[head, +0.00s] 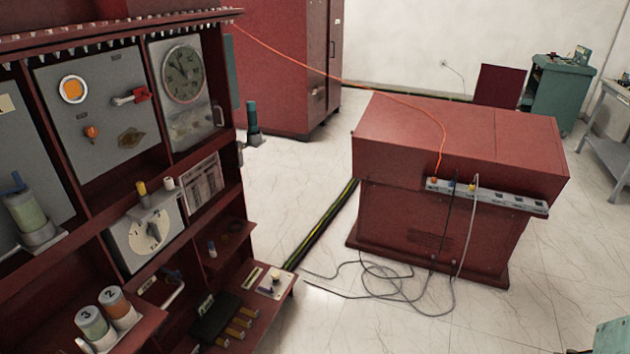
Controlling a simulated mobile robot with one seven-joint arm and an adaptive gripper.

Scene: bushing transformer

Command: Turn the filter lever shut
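The dark red cabinet (200,133) fills the left of the head view, with grey panels on its upper shelf. A lever with a red grip (138,95) sticks out of the left grey panel (92,62), below and right of an orange round indicator (73,90). A small pale handle (218,115) is at the right edge of the panel with the round dial (183,74). I cannot tell which of these is the filter lever, or whether it is open or shut. My gripper is not in view.
A red desk-like cabinet (455,130) with a power strip (487,196) stands at the right. Loose cables (385,285) lie on the floor before it. A dark strip with yellow (325,222) runs along the floor. A tall red cabinet (280,60) stands behind.

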